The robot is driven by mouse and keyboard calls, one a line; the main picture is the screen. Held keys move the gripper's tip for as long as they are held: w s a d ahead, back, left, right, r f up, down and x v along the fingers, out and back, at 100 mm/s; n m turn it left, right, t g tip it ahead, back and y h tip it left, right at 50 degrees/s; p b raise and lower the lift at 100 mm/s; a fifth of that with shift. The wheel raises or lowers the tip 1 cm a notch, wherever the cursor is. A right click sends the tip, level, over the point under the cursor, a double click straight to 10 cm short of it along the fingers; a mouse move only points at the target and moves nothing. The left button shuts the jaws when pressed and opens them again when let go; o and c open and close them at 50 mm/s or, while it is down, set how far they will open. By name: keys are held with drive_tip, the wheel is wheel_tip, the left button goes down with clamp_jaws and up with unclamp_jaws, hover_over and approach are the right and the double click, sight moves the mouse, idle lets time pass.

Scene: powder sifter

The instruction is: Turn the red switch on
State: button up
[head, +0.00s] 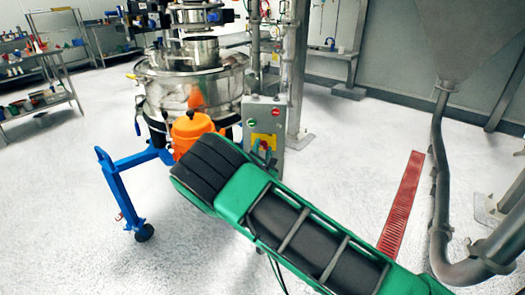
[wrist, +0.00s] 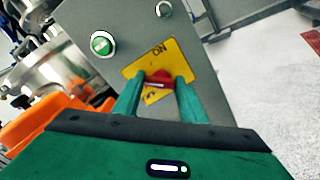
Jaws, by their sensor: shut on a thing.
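The red switch (wrist: 157,80) sits on a yellow plate (wrist: 180,60) marked ON, on the face of a grey control box (wrist: 105,20). In the wrist view, the two green fingers of my gripper (wrist: 159,84) are at either side of the red switch and shut on it. In the head view, the control box (head: 265,112) stands beside the steel sifter, with the yellow plate (head: 262,139) low on its face. There my arm hides part of the box's lower end, and the fingers are small and hard to make out.
A green button (wrist: 102,44) is on the box, up and left of the switch. The steel sifter (head: 195,85) with an orange part (head: 190,130) and a blue wheeled frame (head: 120,180) stands left. A grey pipe (head: 438,180) stands right.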

drive_tip(key=m, duration=0.5)
drive_tip(key=shift+d+f+m, duration=0.15)
drive_tip(key=shift+m, duration=0.15)
drive_tip(key=shift+s+d+f+m, duration=0.1)
drive_tip(key=shift+f+m, duration=0.05)
drive_tip(key=shift+m, duration=1.95)
drive_tip(key=o, duration=1.1)
drive_tip(key=shift+c, duration=0.2)
drive_tip(key=shift+s, duration=0.15)
drive_tip(key=s+a, duration=0.1)
drive_tip(key=s, duration=0.9)
drive_tip(key=shift+s, duration=0.15)
